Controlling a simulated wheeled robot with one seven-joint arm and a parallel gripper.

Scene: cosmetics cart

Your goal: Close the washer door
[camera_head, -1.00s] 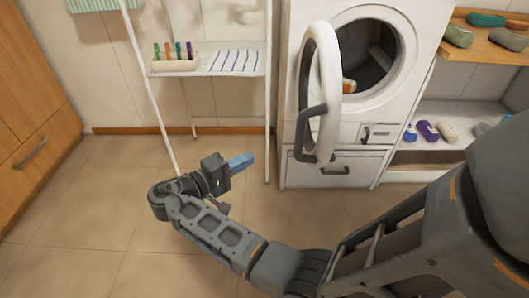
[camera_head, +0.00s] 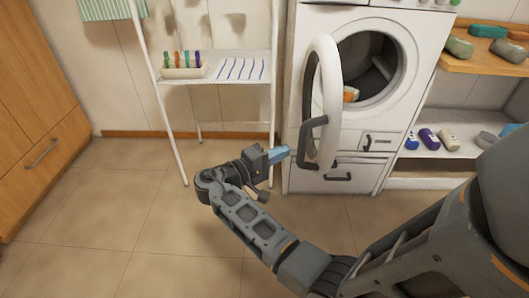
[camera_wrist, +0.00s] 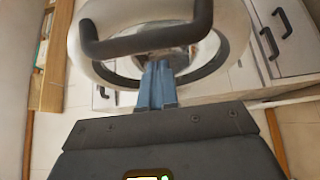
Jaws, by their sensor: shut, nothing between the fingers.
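The white washer (camera_head: 420,42) stands against the back wall with its round drum opening showing. Its door (camera_head: 329,80) is a white ring swung wide open to the left, seen nearly edge-on, with a dark handle (camera_head: 304,140) at its lower left. My gripper (camera_head: 281,153) is shut and empty, just left of the door's lower part and slightly below the handle. In the wrist view the blue fingertips (camera_wrist: 158,68) are together, just below the dark handle bar (camera_wrist: 150,38), with the door ring (camera_wrist: 235,25) behind. I cannot tell whether they touch it.
A white rack (camera_head: 225,77) with several small bottles (camera_head: 182,60) stands left of the washer. Shelves with bottles (camera_head: 430,139) and stones are at the right. A wooden cabinet (camera_head: 35,110) is at the far left. The floor (camera_head: 130,220) is clear.

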